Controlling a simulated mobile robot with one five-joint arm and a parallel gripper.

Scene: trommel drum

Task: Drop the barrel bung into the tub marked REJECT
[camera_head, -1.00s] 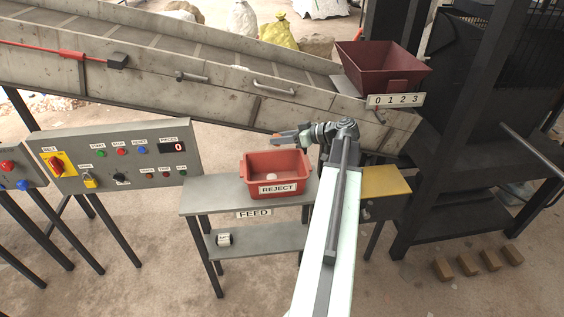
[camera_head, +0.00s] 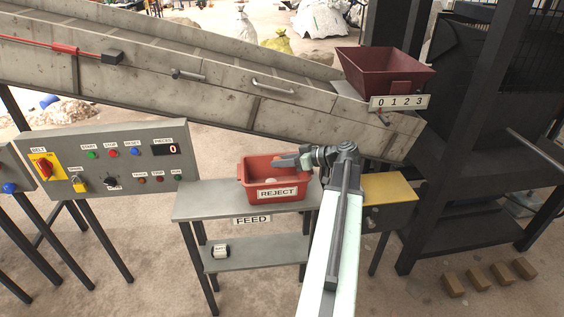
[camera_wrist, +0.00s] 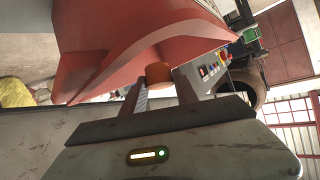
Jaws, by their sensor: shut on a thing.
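The red tub marked REJECT (camera_head: 247,188) stands on the upper grey shelf in the head view. It fills the upper middle of the wrist view as a red wall and rim (camera_wrist: 130,35). My gripper (camera_head: 280,161) points left at the tub's back rim, low over its opening. In the wrist view my gripper (camera_wrist: 159,82) is shut on a small orange-brown round piece, the barrel bung (camera_wrist: 158,72). The bung is close to the tub's rim there. In the head view the bung is too small to make out clearly. A pale item shows inside the tub, partly hidden.
A white-and-black cylinder (camera_head: 220,251) lies on the lower shelf below the FEED label (camera_head: 252,220). A control panel (camera_head: 95,170) stands at left. The conveyor (camera_head: 220,90) runs behind the tub, with a dark red hopper (camera_head: 388,70) at its right. A yellow-topped box (camera_head: 388,187) stands right of my arm.

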